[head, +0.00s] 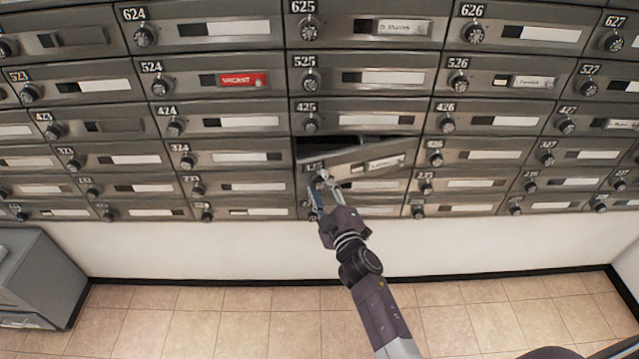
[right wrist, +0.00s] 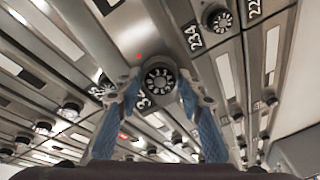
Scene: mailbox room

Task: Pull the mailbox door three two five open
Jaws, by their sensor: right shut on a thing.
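Mailbox door 325 (head: 368,167) is in the middle of the wall of boxes in the head view, just below door 425. It is ajar, tilted outward, with a dark gap (head: 345,150) along its top edge. My right gripper (head: 325,190) is at the door's round numbered knob, on the door's left side. In the right wrist view the knob (right wrist: 158,80) sits between the two blue-padded fingers of the right gripper (right wrist: 157,95), which is shut on it. The knob is partly hidden by the fingers. My left gripper is out of view.
Closed mailbox doors surround it, including door 425 (head: 365,120) above and door 324 (head: 232,158) to the left, each with a protruding knob. A grey cabinet (head: 35,275) stands at lower left. The tiled floor (head: 240,320) in front is clear.

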